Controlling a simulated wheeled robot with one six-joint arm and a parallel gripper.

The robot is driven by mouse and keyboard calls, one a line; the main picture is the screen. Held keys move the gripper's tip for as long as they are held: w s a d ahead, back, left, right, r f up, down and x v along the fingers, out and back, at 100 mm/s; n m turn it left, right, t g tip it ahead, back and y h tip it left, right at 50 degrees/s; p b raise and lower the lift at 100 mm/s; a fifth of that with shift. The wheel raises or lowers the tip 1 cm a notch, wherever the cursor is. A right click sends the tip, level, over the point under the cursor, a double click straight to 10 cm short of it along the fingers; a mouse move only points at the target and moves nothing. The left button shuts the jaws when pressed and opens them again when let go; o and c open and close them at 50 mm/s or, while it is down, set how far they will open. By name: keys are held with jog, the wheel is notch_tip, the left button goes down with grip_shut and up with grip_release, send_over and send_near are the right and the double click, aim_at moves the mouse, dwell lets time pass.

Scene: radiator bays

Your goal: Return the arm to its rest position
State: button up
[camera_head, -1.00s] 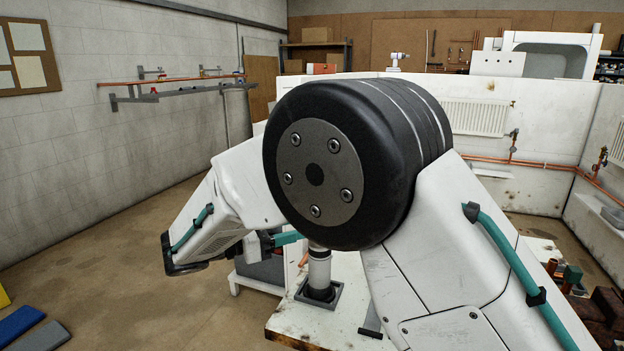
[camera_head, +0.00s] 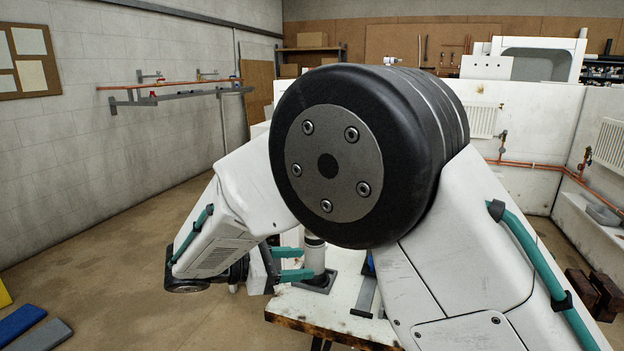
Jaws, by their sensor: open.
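My arm fills the middle of the view, with its large black joint in front and white links bent down on both sides. My gripper (camera_head: 297,264) is low and left of centre, with two teal fingers apart and pointing right. Nothing shows held between them. My arm hides much of the table and the cylinder's top.
White partitions (camera_head: 540,120) with a radiator (camera_head: 482,120) and copper pipes (camera_head: 540,163) stand behind and to the right. Brown blocks (camera_head: 597,293) lie at lower right. A pipe rack (camera_head: 175,90) hangs on the left wall. Blue and grey mats (camera_head: 40,338) lie at lower left; the floor between is clear.

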jog(key=s+d+r+m+g+y, duration=0.2)
jog(key=s+d+r+m+y, duration=0.1)
jog(key=s+d+m+y, duration=0.4)
jog(key=s+d+r+m+g+y, duration=0.2)
jog(key=s+d+r+m+y, duration=0.2)
jog(key=s+d+m, duration=1)
jog(key=shift+s+d+r+g+y, duration=0.25)
jog(key=shift+s+d+y, duration=1.35)
jog(key=shift+s+d, duration=2.5)
